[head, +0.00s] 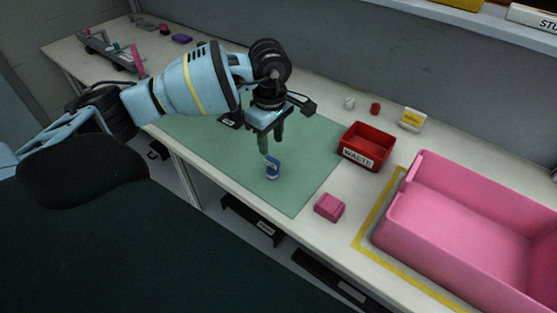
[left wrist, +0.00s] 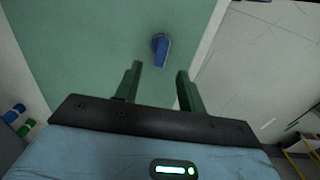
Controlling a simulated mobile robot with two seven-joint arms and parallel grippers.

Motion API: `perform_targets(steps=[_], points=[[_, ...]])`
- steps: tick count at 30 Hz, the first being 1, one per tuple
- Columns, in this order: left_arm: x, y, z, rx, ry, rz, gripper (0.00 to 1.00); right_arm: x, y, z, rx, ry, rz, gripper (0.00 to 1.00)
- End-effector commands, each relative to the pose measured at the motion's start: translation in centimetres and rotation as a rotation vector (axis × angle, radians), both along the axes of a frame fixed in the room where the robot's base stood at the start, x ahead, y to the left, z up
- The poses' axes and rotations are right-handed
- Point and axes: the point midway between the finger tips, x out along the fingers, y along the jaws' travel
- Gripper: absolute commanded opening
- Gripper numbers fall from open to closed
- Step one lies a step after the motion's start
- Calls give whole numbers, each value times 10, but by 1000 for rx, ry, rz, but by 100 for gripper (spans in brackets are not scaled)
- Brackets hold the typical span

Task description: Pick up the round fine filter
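A small blue and white piece (head: 272,167) sits on the green mat (head: 305,165) near its front edge; it may be the round fine filter, but the view is too small to be sure. It also shows in the left wrist view as a blue piece (left wrist: 160,48), beyond the fingertips and roughly centred between them. My left gripper (head: 271,142) points down just above it, with fingers apart and nothing between them; these fingers also show in the left wrist view (left wrist: 160,72). My right gripper is not in view.
A red bin marked WASTE (head: 367,146) and a pink block (head: 329,207) stand right of the mat. A large pink tub (head: 455,225) fills the right end. Small red, white and yellow items lie along the wall. A grey rack (head: 108,50) stands far left.

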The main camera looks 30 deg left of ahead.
Motion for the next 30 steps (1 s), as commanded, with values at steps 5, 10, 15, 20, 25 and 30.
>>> perform_targets(steps=[5,10,15,20,25,30], points=[[0,-1,-9,-2,2,1,40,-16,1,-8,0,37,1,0],[0,-1,-25,-4,2,0,40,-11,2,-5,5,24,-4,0],[0,-1,-29,-4,1,0,40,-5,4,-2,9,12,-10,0],[-1,-3,-46,-4,2,0,40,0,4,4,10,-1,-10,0],[0,-3,-70,-5,1,1,40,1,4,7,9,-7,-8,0],[0,-3,-79,-4,0,1,40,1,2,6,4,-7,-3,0]])
